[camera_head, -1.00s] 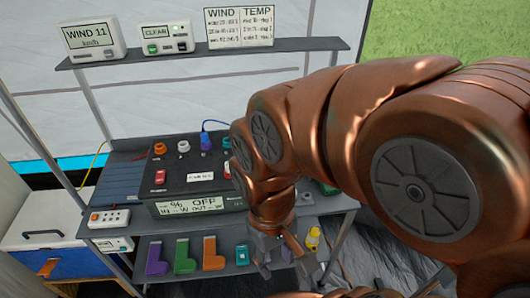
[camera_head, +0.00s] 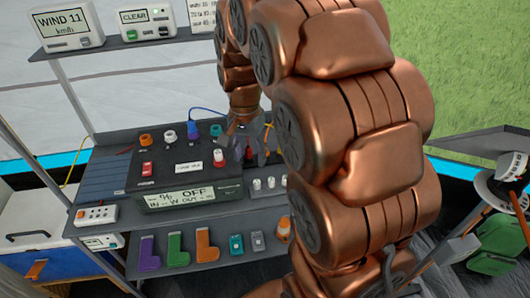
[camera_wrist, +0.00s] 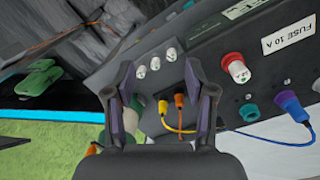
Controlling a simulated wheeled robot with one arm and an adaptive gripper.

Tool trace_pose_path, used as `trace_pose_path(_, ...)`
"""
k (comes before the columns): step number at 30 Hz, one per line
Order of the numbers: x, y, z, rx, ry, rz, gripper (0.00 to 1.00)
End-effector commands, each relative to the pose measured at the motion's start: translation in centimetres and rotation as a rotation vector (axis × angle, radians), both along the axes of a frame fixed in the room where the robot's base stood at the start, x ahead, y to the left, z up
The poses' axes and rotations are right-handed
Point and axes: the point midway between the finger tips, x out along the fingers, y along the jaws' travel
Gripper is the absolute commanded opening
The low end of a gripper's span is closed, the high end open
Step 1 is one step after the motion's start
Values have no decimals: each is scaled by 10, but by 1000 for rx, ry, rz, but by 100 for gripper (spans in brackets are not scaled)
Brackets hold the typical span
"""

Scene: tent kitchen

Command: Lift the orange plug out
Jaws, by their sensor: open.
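The orange plug (camera_wrist: 180,100) sits upright-looking in the panel in the wrist view, with an orange cable trailing from it. A yellow plug (camera_wrist: 163,107) with a yellow cable is close beside it. My gripper (camera_wrist: 159,68) is open and empty. Its fingers stand on either side of the two plugs in the picture, the orange one nearer the right finger; I cannot tell the height between them. In the head view my gripper (camera_head: 248,150) is over the right part of the bench, and my arm hides the orange plug there.
Three white knobs (camera_wrist: 155,64) lie just beyond the plugs. A red knob (camera_wrist: 237,70) and a blue plug (camera_wrist: 290,103) with its cable are to the right. The control box (camera_head: 190,195) stands on the bench. Coloured L-shaped pieces (camera_head: 175,250) are on the lower shelf.

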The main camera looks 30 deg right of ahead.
Motion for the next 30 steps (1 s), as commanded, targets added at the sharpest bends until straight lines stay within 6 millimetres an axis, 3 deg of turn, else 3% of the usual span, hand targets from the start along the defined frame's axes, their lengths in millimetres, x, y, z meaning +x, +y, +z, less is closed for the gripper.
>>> trace_pose_path(6,59,-44,-25,-21,-19,-266,55)
trace_pose_path(15,125,-108,-68,-40,-47,-616,55)
trace_pose_path(22,154,-144,-96,-43,-61,-803,55)
trace_pose_path(30,162,-154,-111,-44,-64,-866,55)
